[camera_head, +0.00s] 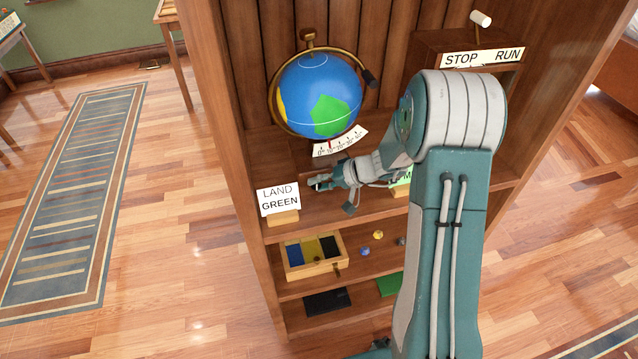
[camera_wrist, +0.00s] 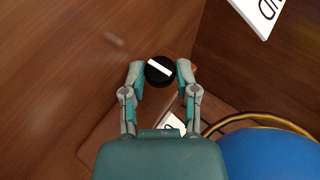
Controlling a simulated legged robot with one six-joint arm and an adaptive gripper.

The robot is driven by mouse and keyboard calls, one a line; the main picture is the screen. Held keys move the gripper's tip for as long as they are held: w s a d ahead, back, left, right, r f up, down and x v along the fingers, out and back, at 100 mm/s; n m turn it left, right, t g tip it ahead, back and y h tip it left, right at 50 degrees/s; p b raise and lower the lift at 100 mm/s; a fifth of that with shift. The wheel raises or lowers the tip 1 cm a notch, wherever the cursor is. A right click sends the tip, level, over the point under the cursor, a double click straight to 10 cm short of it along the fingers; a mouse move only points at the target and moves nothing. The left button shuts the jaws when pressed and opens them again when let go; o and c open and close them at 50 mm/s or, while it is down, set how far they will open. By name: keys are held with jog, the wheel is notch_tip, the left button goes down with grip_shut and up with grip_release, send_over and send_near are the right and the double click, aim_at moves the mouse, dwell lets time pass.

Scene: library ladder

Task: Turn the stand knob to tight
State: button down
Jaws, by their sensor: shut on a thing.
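The stand knob (camera_wrist: 160,70) is a round black knob with a white bar across it, seen in the wrist view. The bar slants from upper left to lower right. My gripper (camera_wrist: 161,74) is shut on the knob, one finger on each side. No tight mark is readable.
A scale card (camera_head: 340,141) is under the globe, close above my gripper. A STOP RUN box (camera_head: 482,58) with a white-tipped lever is at upper right. A tray of coloured compartments (camera_head: 316,269) and small balls sit on the shelf below. Wooden walls enclose the bay.

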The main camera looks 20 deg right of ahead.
jog(key=shift+c, duration=2)
grip_release()
jog(key=shift+f, duration=0.1)
jog(key=shift+d, duration=0.1)
jog(key=shift+v, duration=4)
jog(key=s+a+r+n+g+h, duration=0.1)
jog(key=s+a+r+h, duration=0.1)
jog(key=s+a+r, duration=0.3)
jog(key=s+a+r+n+g+h, duration=0.1)
jog(key=s+a+r+g+h, duration=0.15)
jog(key=s+r, duration=0.4)
jog(key=s+r+t+h, duration=0.4)
jog(key=s+r+h, duration=0.1)
jog(key=s, duration=0.8)
jog(key=shift+s+d+r, duration=0.2)
jog(key=shift+s+d, duration=0.2)
jog(key=shift+d, duration=0.05)
